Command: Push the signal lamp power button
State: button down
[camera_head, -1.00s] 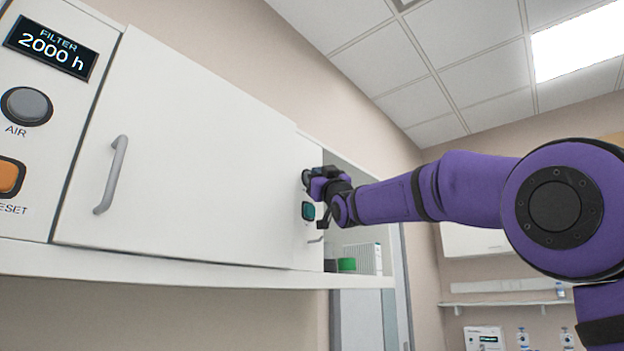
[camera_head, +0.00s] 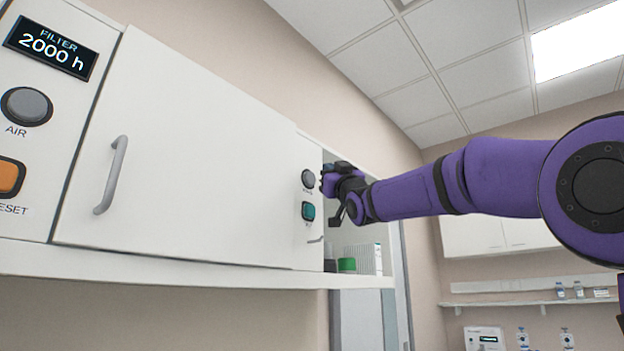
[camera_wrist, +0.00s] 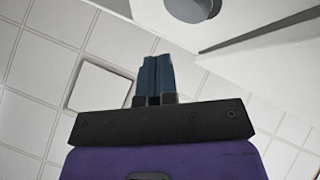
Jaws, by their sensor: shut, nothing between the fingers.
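A panel at the far end of the white cabinet carries a round grey button (camera_head: 308,179) above a teal button (camera_head: 308,211). The labels there are too small to read, so I cannot tell which is the signal lamp power button. My gripper (camera_head: 325,179) is just right of the grey button in the head view, with a small gap in the picture. In the wrist view, my gripper (camera_wrist: 157,62) shows its blue fingers shut together and empty. A round grey button (camera_wrist: 191,7) on a dark base shows at the top edge there, ahead and right of the fingertips.
A large white cabinet door (camera_head: 180,150) with a grey handle (camera_head: 111,175) fills the left. Nearer are a round AIR button (camera_head: 27,105), an orange RESET button (camera_head: 9,178) and a filter display (camera_head: 52,47). A green object (camera_head: 347,265) stands on the shelf below my gripper.

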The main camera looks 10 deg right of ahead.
jog(key=shift+s+d, duration=0.6)
jog(key=shift+s, duration=0.25)
jog(key=shift+s+d, duration=0.6)
jog(key=shift+s, duration=0.25)
